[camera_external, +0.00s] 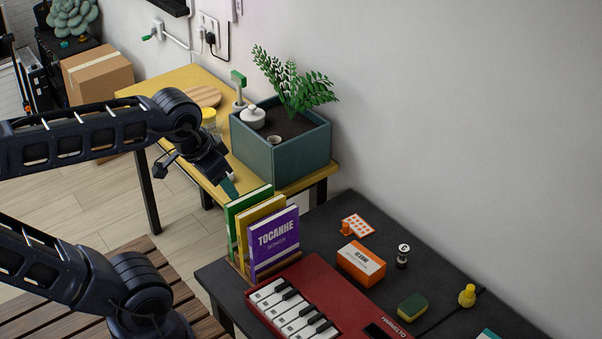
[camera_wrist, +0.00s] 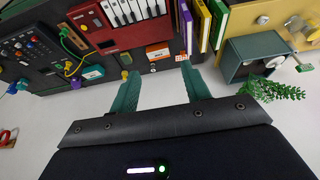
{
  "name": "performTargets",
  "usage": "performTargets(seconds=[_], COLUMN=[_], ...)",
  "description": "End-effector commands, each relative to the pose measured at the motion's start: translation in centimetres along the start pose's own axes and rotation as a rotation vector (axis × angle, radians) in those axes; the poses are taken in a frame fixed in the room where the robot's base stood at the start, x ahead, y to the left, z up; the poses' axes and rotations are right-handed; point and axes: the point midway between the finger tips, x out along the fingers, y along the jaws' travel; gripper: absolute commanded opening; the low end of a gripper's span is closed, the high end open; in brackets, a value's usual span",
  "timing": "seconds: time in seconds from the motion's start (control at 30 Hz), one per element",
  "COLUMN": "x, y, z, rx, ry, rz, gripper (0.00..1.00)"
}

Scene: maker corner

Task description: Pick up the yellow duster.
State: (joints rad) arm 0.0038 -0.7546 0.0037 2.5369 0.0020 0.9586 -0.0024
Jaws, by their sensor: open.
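The yellow duster appears to be the small yellow bulb-shaped piece (camera_external: 467,295) standing on the dark table near the wall, at the lower right of the external view. It also shows in the wrist view (camera_wrist: 125,74), small and partly beside the left fingertip. My gripper (camera_external: 231,187) is in the air near the standing books and the planter, well to the left of the duster. In the wrist view my gripper (camera_wrist: 160,84) shows its two teal fingers wide apart, with nothing held between them.
Upright books (camera_external: 275,240) and a red keyboard (camera_external: 300,307) stand on the dark table. An orange-and-white box (camera_external: 361,264), a dark cylinder (camera_external: 403,256) and a green-yellow sponge (camera_external: 412,307) lie between my gripper and the duster. A planter (camera_external: 282,155) stands on the yellow table.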

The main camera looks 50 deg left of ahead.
Motion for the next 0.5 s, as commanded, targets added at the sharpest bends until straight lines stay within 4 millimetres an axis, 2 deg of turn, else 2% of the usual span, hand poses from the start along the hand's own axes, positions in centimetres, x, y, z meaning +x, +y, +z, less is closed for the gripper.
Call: performTargets(seconds=[0.27, 0.37, 0.5], x=[0.1, 0.5, 1.6], y=[0.2, 0.8, 2.2], z=[-0.4, -1.5, -3.9], rx=[-0.007, -0.028, -0.079], ry=[-0.006, -0.023, -0.062], rz=[0.005, 0.021, 0.059], gripper=[0.47, 0.47, 0.47])
